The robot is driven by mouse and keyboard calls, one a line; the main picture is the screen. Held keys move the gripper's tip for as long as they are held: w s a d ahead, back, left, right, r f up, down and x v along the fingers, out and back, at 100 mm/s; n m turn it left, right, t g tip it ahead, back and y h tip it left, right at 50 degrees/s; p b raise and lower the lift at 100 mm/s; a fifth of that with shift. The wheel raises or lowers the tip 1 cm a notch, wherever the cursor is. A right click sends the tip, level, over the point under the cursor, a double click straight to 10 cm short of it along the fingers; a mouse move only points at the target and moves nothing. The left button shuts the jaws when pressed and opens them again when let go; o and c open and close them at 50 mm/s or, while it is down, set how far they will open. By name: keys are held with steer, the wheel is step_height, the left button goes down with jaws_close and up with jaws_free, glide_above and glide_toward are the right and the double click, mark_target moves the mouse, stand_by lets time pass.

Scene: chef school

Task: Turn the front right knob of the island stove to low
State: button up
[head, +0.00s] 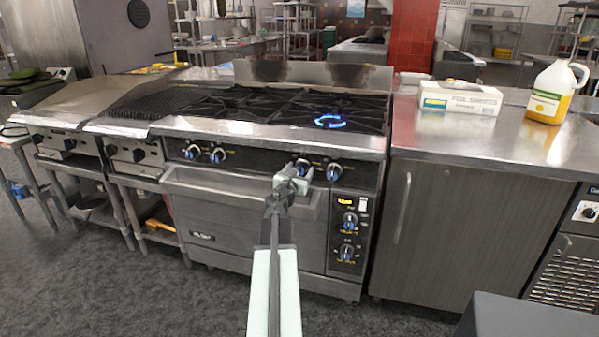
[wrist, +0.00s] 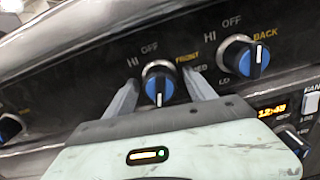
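The island stove (head: 290,138) stands ahead, with a row of blue and black knobs on its front panel. A blue flame (head: 329,121) burns on a right-hand burner near the front. The right pair has a knob labelled FRONT (wrist: 159,85) and, right of it, one labelled BACK (wrist: 243,55). My gripper (wrist: 161,92) is open, one finger on each side of the FRONT knob, with small gaps visible. In the head view my gripper (head: 292,178) partly hides this knob (head: 302,166).
The oven handle bar (head: 240,198) runs below the knobs. Lower right are a lit clock display (head: 345,200) and oven dials (head: 349,220). A steel counter (head: 500,150) on the right holds a white box (head: 460,98) and a yellow jug (head: 551,95).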

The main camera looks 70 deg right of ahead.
steer(key=a, duration=0.7)
steer(key=shift+s+a, duration=0.2)
steer(key=shift+a, duration=0.2)
